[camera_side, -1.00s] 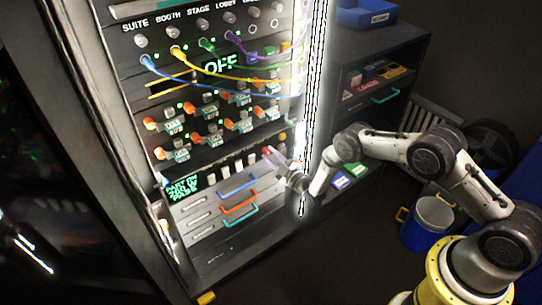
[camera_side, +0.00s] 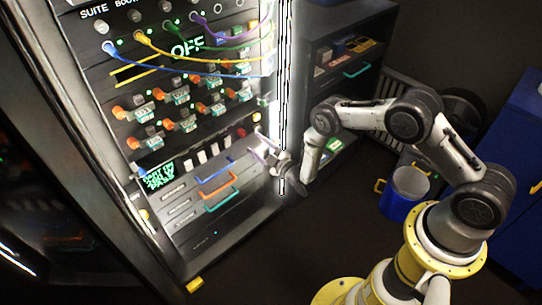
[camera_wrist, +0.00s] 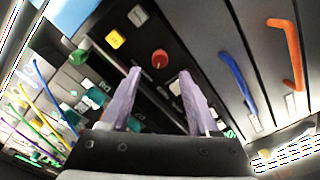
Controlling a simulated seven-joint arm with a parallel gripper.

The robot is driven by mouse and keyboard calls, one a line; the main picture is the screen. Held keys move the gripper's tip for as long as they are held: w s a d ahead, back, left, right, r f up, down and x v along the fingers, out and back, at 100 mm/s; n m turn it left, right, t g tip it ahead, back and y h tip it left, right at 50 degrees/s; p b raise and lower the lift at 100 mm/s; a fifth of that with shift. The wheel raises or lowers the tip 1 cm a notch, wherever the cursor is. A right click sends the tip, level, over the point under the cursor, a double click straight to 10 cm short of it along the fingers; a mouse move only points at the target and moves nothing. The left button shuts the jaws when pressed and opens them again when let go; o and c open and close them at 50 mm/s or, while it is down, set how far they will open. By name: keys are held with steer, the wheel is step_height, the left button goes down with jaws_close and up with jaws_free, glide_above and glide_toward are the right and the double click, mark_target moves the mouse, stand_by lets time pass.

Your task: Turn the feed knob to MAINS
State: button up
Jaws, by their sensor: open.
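A round red knob (camera_wrist: 160,58) sits on the dark panel in the wrist view, just beyond and between my fingertips. It also shows as a small red spot at the panel's right edge in the side view (camera_side: 256,116). I cannot read a FEED or MAINS label, so I cannot tell whether this is the feed knob or where it points. My gripper (camera_wrist: 160,73) is open and empty, with two pale purple fingers apart and facing the panel. In the side view my gripper (camera_side: 262,147) is beside the rack's right edge, below the red knob.
A yellow button (camera_wrist: 114,39) is left of the red knob. A blue handle (camera_wrist: 238,86) and an orange handle (camera_wrist: 289,53) stick out from drawers at the right. Coloured cables (camera_side: 190,62) hang across the upper rack. A display reads OFF (camera_side: 187,46).

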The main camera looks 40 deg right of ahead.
steer(key=s, duration=0.8)
steer(key=w+r+m+g, duration=0.25)
steer(key=w+r, duration=0.65)
steer(key=r, duration=0.5)
steer(key=s+r+m+g, duration=0.2)
steer(key=s+r, duration=0.4)
steer(key=r, duration=0.4)
steer(key=s+r+m+g, duration=0.1)
steer(key=s+r+g, duration=0.3)
steer(key=r, duration=0.6)
steer(key=s+r+m+g, duration=0.2)
steer(key=s, duration=1.4)
steer(key=s+d+r+m+g, duration=0.1)
steer(key=s+r+g, duration=0.1)
steer(key=s, duration=1.5)
steer(key=shift+s+d+m, duration=0.25)
steer(key=shift+s+m, duration=0.05)
steer(key=shift+m, duration=0.05)
